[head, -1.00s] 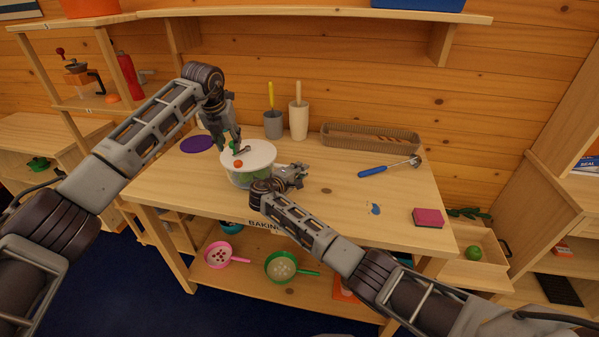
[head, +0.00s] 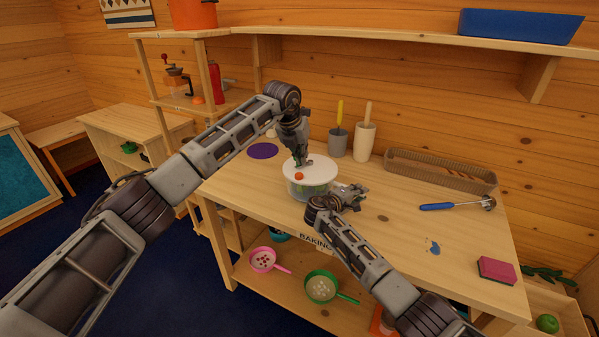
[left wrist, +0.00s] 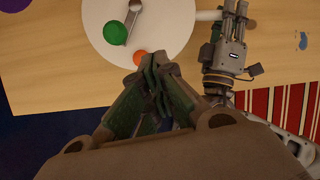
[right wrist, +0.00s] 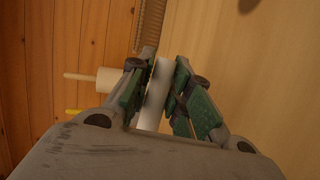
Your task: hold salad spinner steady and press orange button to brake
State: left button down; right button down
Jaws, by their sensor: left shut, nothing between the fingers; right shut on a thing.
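The salad spinner (head: 309,187) stands on the wooden table, with a white lid and a clear bowl with green showing inside. The orange button (head: 299,176) is on the near part of the lid; it also shows in the left wrist view (left wrist: 140,57). A green knob (left wrist: 115,31) sits on a grey crank on the lid. My left gripper (head: 304,163) is shut and empty above the lid, its tips (left wrist: 158,64) close beside the button; contact cannot be told.
Behind the spinner stand a grey cup (head: 338,142) and a white cup (head: 364,142) with tools. A wicker basket (head: 440,172), a blue-handled tool (head: 455,205) and a pink sponge (head: 496,270) lie to the right. A purple disc (head: 262,151) lies back left.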

pick_arm(q)
jog(key=s+d+r+h, duration=0.2)
jog(key=d+h, duration=0.3)
jog(key=d, duration=0.1)
jog(key=s+d+r+h, duration=0.2)
jog(key=s+d+h, duration=0.15)
jog(key=d, duration=0.25)
notch_tip(320, 180, up, 11)
jog(key=a+n+t+h, duration=0.1)
jog(key=n+t+h, duration=0.3)
jog(key=n+h, duration=0.4)
jog(key=w+a+n+t+y, duration=0.3)
jog(key=a+n+t+y, duration=0.3)
jog(key=a+n+t, duration=0.7)
jog(key=s+a+f+n+g+y, duration=0.2)
jog(key=f+n+g+y, duration=0.1)
jog(key=f+n, duration=0.3)
jog(key=s+a+f+n+g+y, duration=0.2)
jog(key=f+n+g+y, duration=0.1)
jog(key=f+n, duration=0.4)
jog(key=shift+f+g, duration=0.6)
jog(key=shift+f, duration=0.75)
